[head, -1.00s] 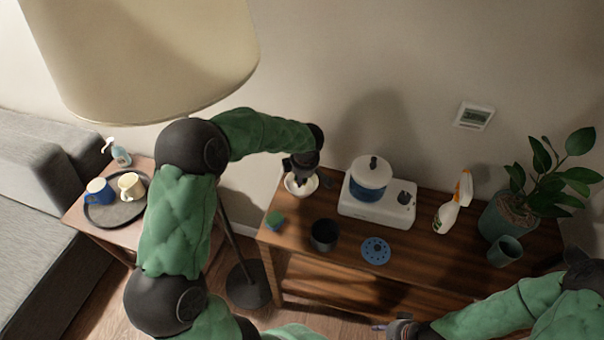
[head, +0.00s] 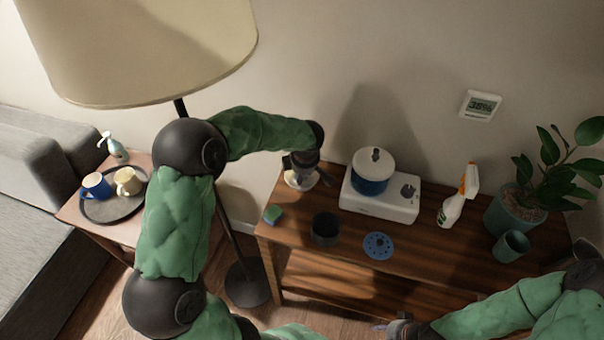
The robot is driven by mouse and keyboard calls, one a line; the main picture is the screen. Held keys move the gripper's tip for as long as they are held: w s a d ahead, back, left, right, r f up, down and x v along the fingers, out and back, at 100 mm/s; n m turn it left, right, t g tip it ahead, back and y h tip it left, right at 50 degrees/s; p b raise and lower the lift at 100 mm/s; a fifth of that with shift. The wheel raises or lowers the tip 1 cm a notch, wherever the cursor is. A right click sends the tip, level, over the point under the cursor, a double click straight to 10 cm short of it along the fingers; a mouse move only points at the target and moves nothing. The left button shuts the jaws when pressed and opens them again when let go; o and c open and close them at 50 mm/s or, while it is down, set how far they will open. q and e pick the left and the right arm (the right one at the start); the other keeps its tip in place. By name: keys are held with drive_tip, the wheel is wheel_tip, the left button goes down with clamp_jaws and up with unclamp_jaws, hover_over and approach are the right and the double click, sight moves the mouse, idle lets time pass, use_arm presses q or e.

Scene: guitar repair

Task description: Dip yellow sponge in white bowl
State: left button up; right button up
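The white bowl (head: 314,184) stands at the back left of the wooden table. My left gripper (head: 300,180) points down directly over the bowl and hides much of its inside. Its fingers are small and dark here, so I cannot tell whether they are open or what they hold. No yellow sponge can be made out. A small green and blue block (head: 273,214), perhaps a sponge, lies on the table's left edge, in front of the bowl. My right gripper (head: 382,327) is low at the bottom of the view, away from the bowl; its fingers are unclear.
On the table (head: 340,265) are a dark cup (head: 326,230), a blue perforated disc (head: 378,246), a white appliance with a pot (head: 371,175), a spray bottle (head: 455,205), a green mug (head: 511,246) and a potted plant (head: 516,210). A floor lamp (head: 150,50) stands left.

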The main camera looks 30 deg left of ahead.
use_arm(q)
drive_tip(key=shift+r+p, duration=1.05)
drive_tip(key=shift+r, duration=2.25)
drive_tip(key=shift+r, duration=0.1)
drive_tip(key=shift+r+p, duration=0.75)
drive_tip(key=shift+r, duration=1.15)
drive_tip(key=s+d+f+m+h, duration=0.1)
drive_tip(key=d+m, duration=0.3)
drive_tip(key=m, duration=0.3)
drive_tip(key=s+d+m+h, duration=0.2)
drive_tip(key=d+m, duration=0.3)
drive_tip(key=m, duration=0.2)
drive_tip(key=s+d+f+m+g+h, duration=0.1)
drive_tip(key=s+d+m+h, duration=0.1)
drive_tip(key=d+m, duration=0.3)
drive_tip(key=shift+d+f+m, duration=0.1)
drive_tip(key=shift+f+m, duration=0.2)
drive_tip(key=shift+m, duration=1)
